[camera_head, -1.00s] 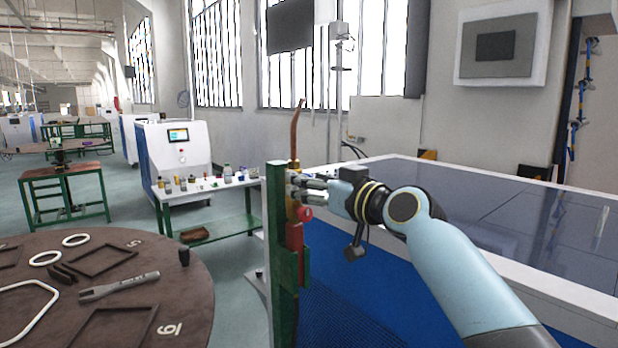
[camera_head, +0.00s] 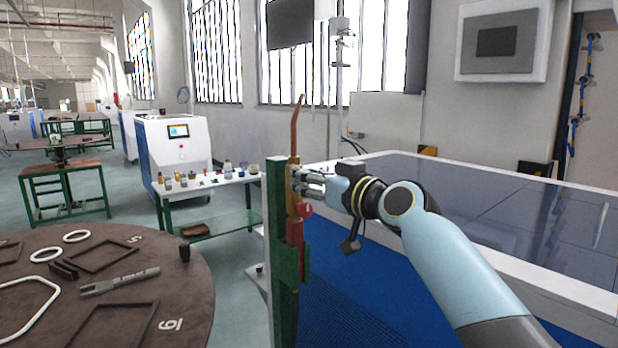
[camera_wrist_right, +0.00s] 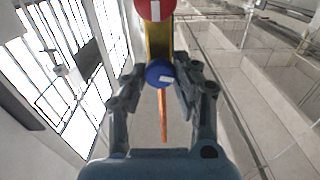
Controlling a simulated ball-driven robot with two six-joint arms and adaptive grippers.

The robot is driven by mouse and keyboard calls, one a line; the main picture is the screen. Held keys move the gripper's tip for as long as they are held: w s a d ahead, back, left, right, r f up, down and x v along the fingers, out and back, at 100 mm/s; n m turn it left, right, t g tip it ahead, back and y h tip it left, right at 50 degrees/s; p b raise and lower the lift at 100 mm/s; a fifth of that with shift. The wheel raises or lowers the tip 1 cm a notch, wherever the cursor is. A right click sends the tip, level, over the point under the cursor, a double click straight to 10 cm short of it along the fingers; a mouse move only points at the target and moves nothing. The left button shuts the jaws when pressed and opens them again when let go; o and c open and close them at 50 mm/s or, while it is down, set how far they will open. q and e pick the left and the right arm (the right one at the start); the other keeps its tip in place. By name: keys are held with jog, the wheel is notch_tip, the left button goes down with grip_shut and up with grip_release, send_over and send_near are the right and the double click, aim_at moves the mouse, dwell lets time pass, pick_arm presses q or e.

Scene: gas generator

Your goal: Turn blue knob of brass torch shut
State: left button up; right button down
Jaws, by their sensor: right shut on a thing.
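The brass torch (camera_head: 294,172) stands upright in a green and red holder (camera_head: 276,240), with a copper tip (camera_head: 294,130) at its top. The blue knob (camera_wrist_right: 159,72) of the torch shows in the right wrist view, between the fingers of my right gripper (camera_wrist_right: 160,82). This gripper is shut on the knob, one finger on each side. In the head view my right gripper (camera_head: 303,184) reaches the torch from the right, and its fingers hide the blue knob. A red knob (camera_head: 306,210) sits just below on the torch. My left gripper is out of view.
A round brown table (camera_head: 190,300) with rings, frames and a wrench (camera_head: 120,281) stands at the lower left. A white-topped bench (camera_head: 215,184) with small bottles stands behind. A large dark-topped table (camera_head: 480,210) lies behind my right arm.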

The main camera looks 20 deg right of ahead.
jog(key=shift+m, duration=0.3)
jog(key=shift+d+f+m+p, duration=0.1)
jog(key=shift+m+p, duration=1)
jog(key=shift+m, duration=2.45)
jog(key=shift+d+f+m+p, duration=0.1)
jog(key=shift+m+p, duration=1)
jog(key=shift+m, duration=2.45)
jog(key=c, duration=1)
grip_release()
